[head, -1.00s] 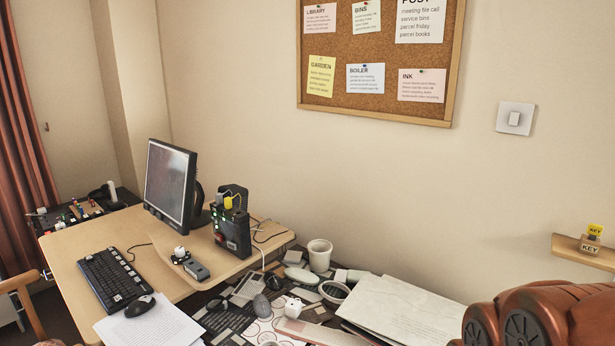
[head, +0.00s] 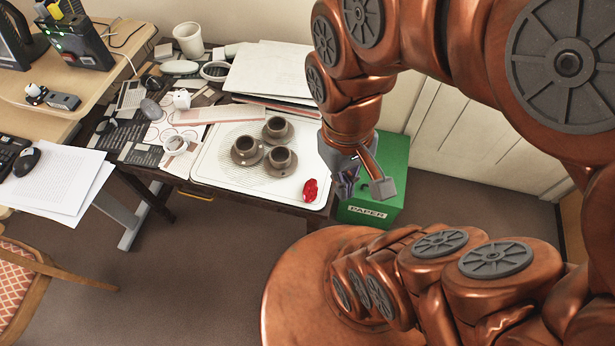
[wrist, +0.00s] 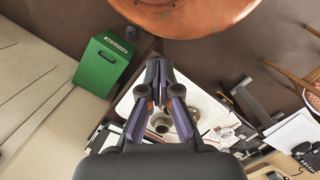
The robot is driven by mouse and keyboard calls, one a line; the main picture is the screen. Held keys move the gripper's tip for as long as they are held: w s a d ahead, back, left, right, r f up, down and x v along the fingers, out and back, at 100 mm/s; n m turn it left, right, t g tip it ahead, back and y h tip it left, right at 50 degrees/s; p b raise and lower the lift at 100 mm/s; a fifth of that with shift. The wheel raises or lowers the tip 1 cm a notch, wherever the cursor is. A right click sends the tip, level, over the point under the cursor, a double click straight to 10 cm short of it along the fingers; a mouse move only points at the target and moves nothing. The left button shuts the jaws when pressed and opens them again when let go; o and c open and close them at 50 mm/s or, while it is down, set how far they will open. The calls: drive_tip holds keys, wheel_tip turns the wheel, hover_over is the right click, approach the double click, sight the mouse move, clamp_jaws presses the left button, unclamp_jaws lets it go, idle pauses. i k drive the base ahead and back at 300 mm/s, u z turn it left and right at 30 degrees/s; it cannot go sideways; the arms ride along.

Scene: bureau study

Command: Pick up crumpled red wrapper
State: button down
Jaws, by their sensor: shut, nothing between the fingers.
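The crumpled red wrapper (head: 310,190) lies near the right front corner of a white tray (head: 222,177) in the head view. My gripper (head: 345,188) hangs just right of the tray, beside the wrapper and apart from it in the picture. Its height above the tray is hard to judge. In the wrist view my gripper (wrist: 162,68) points over the tray, its fingers close together with nothing held. I cannot make out the wrapper in the wrist view; the fingers may hide it.
Three brown cups on saucers (head: 279,159) stand on the tray. A green bin labelled PAPER (head: 392,180) stands right of the table, also in the wrist view (wrist: 101,66). Stacked papers (head: 268,72), a white mug (head: 188,40) and small items crowd the table. A chair (head: 35,275) stands left.

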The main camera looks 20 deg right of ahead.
sight(309, 192)
drive_tip(key=z, duration=1.4)
drive_tip(key=k, duration=1.15)
drive_tip(key=u, duration=1.45)
